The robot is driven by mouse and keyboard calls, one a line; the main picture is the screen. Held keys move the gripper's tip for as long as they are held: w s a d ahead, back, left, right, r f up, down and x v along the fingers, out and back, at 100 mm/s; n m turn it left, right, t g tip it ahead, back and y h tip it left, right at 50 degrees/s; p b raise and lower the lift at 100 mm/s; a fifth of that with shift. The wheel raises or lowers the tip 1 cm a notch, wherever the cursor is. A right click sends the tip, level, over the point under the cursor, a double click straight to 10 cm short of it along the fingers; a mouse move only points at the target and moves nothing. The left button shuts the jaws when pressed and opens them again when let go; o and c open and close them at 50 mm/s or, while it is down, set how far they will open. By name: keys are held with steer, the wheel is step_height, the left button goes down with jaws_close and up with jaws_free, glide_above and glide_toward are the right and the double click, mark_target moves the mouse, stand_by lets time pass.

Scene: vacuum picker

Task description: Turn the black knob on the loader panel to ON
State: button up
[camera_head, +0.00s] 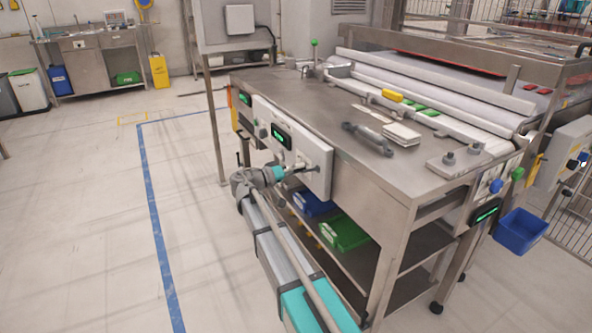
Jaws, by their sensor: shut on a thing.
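The loader panel (321,186) is a white box on the front side of the steel table, with a green-lit display (281,136) on its face. My gripper (304,168) is at the lower right part of the panel face, reached by my arm from below left. It is shut on the black knob (314,168), a small dark shape at the fingertips. The fingers hide most of the knob, and its pointer and the ON mark are too small to read.
The steel table (300,100) carries a grey tool (367,138), a stack of white pads (402,133) and a roller conveyor. Blue (312,203) and green (344,233) bins sit on the shelf below, close to my arm.

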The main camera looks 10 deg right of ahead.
steer(key=shift+s+d+m, duration=0.1)
steer(key=shift+m, duration=0.6)
steer(key=o, duration=1.2)
steer(key=shift+c, duration=0.2)
steer(key=v, duration=1.2)
